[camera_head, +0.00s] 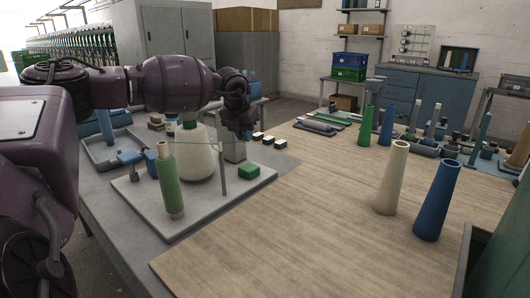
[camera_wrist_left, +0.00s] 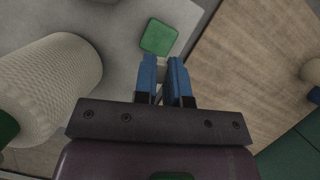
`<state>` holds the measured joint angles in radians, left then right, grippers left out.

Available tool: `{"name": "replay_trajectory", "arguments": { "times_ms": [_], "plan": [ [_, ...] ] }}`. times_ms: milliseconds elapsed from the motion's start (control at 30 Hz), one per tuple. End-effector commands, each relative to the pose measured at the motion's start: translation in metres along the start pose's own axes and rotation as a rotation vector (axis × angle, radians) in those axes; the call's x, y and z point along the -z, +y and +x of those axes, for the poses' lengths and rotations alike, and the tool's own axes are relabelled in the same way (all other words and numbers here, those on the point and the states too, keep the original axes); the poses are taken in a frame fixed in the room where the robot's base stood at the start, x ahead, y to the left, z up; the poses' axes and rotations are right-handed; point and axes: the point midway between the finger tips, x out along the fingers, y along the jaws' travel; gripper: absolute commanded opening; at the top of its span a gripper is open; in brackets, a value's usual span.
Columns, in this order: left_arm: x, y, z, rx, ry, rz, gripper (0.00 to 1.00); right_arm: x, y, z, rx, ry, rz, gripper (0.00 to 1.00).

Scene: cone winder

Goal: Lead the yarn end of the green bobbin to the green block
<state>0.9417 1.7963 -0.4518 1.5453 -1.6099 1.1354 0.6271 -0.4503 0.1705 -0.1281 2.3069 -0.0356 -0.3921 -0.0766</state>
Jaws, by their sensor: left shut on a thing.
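The green bobbin (camera_head: 168,185) stands upright on a light grey plate (camera_head: 215,205) in the head view. A thin green yarn runs from near its top to the right, towards my left gripper (camera_head: 245,136). The green block (camera_head: 249,171) lies on the plate's right part, below the gripper; in the left wrist view the block (camera_wrist_left: 158,37) is just beyond the fingertips. My left gripper's blue fingers (camera_wrist_left: 164,61) are close together on the yarn end, which is too thin to make out clearly. My right gripper is not in view.
A large white yarn cone (camera_head: 198,155) stands behind the bobbin, with a thin upright post (camera_head: 223,172) right of it. A cream cone (camera_head: 390,180) and a blue cone (camera_head: 436,203) stand on the wooden table (camera_head: 300,220), whose near middle is clear.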

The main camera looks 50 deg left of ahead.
Motion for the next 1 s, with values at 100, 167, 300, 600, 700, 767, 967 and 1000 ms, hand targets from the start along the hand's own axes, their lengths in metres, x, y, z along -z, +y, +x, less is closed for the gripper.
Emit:
{"name": "replay_trajectory", "arguments": {
  "times_ms": [100, 167, 300, 600, 700, 767, 967, 1000],
  "plan": [
    [0.010, 0.000, 0.032, -0.006, 0.006, 0.002, 0.02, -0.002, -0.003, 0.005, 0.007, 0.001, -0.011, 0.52],
    [0.011, -0.001, 0.036, -0.004, 0.001, 0.001, 0.02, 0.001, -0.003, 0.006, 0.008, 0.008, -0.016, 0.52],
    [0.013, -0.001, 0.041, 0.000, -0.005, 0.000, 0.02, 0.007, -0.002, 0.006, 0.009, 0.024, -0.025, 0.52],
    [0.021, -0.001, 0.060, 0.001, -0.005, -0.002, 0.02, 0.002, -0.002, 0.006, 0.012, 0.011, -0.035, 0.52],
    [0.024, -0.001, 0.068, 0.000, -0.003, -0.002, 0.02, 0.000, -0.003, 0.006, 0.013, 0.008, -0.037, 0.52],
    [0.025, -0.001, 0.071, 0.001, -0.005, -0.002, 0.02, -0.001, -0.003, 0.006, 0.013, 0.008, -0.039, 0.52],
    [0.026, -0.001, 0.073, 0.002, -0.007, -0.002, 0.02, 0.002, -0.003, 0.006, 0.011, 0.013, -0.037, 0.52],
    [0.026, -0.001, 0.073, 0.002, -0.007, -0.002, 0.02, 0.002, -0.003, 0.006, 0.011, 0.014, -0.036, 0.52]
  ]
}}
